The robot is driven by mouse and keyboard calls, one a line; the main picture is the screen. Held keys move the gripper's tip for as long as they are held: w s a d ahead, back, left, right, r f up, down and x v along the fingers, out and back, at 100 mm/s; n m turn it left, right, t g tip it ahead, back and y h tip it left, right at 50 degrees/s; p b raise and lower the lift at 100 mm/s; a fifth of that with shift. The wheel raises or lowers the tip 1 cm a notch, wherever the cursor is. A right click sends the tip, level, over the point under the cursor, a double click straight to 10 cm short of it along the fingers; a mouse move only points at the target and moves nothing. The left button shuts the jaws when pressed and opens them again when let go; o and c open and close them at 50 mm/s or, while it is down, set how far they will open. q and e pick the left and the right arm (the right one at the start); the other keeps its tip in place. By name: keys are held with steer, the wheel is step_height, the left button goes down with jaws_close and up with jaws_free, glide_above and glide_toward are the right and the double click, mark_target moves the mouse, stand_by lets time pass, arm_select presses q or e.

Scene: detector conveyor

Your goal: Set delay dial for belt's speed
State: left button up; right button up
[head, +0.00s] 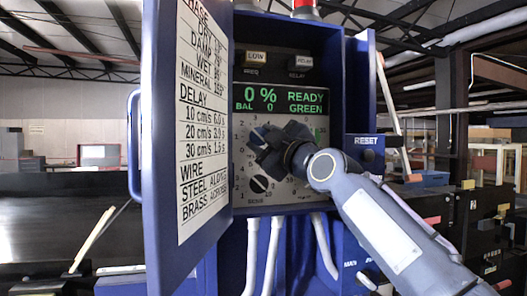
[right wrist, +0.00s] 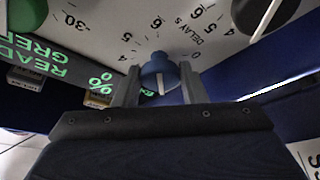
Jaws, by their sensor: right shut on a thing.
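The delay dial (right wrist: 157,70) is a blue knob with a white pointer line, next to the print "DELAY S" in the right wrist view. My right gripper (head: 268,150) is shut on it, one finger on each side. The pointer runs down the picture toward my gripper; the number it points at is hidden. In the head view my gripper covers most of the dial. The chart on the open door (head: 205,120) lists delay: 10 cm/s 6.0 s, 20 cm/s 3.0 s, 30 cm/s 1.5 s. My left gripper is not in view.
The green display (head: 281,100) reads 0 %, READY, BAL 0, GREEN. A black knob (head: 260,184) sits below my gripper. A RESET label (head: 366,140) is on the box at right. The open door stands close left of the panel.

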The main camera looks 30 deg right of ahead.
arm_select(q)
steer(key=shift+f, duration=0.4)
arm_select(e)
steer(key=shift+d+r+n+g+y, duration=0.1)
steer(key=shift+n+g+y, duration=0.25)
steer(key=shift+n, duration=0.8)
steer(key=shift+r+n+g+y, duration=0.1)
steer(key=shift+n+g+y, duration=0.25)
steer(key=shift+n, duration=0.8)
steer(key=o, duration=1)
steer(key=shift+f, duration=0.1)
steer(key=shift+s, duration=0.3)
arm_select(q)
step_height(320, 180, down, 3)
steer(key=b, duration=0.2)
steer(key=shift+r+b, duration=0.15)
steer(key=shift+b, duration=0.2)
arm_select(e)
steer(key=s, duration=0.4)
steer(key=s+d+f, duration=0.1)
steer(key=s, duration=0.2)
